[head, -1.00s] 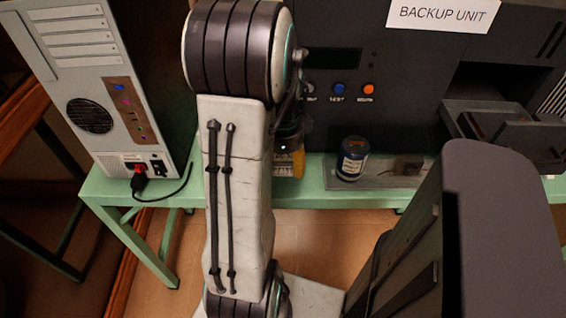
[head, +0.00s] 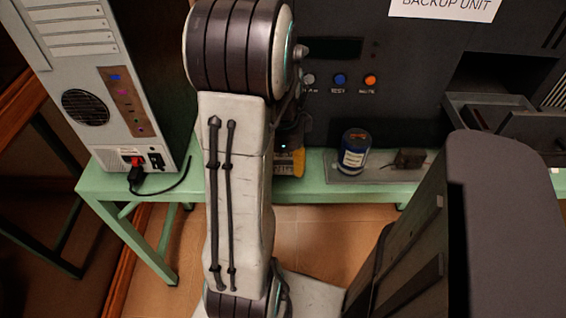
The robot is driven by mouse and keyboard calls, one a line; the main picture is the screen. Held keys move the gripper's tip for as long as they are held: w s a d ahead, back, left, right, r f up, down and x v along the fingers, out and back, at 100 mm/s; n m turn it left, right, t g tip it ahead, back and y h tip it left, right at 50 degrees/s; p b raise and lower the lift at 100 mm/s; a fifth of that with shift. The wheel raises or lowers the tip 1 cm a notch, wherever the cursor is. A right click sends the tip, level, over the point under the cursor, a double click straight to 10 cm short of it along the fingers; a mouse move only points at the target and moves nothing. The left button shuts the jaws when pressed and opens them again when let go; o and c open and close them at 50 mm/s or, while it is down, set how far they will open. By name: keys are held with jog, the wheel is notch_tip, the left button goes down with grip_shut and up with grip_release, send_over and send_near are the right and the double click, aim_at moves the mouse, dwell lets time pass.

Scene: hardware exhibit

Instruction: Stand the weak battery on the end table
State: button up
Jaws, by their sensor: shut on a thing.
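My gripper (head: 289,147) is mostly hidden behind my arm, at the front of the dark panel. It is shut on a yellow thing (head: 297,162) with a pale printed label, only partly visible. I cannot tell whether this is the weak battery. A dark blue battery-like cylinder (head: 354,157) with a white label stands upright on a grey plate (head: 375,176), right of my gripper and apart from it. No surface can be surely told as the end table.
The green bench (head: 320,192) carries a pale computer-like case (head: 82,65) with a cable, and the dark backup unit (head: 420,60) with buttons and a tray (head: 490,103) sticking out. A small dark block (head: 410,157) sits on the plate. A wooden frame (head: 28,110) is at far left.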

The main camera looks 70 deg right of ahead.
jog(key=shift+f+b, duration=0.4)
jog(key=shift+f, duration=0.05)
dwell(0.3)
jog(key=o, duration=1.3)
jog(key=shift+o, duration=0.2)
notch_tip(320, 180, up, 12)
jog(key=shift+r, duration=0.1)
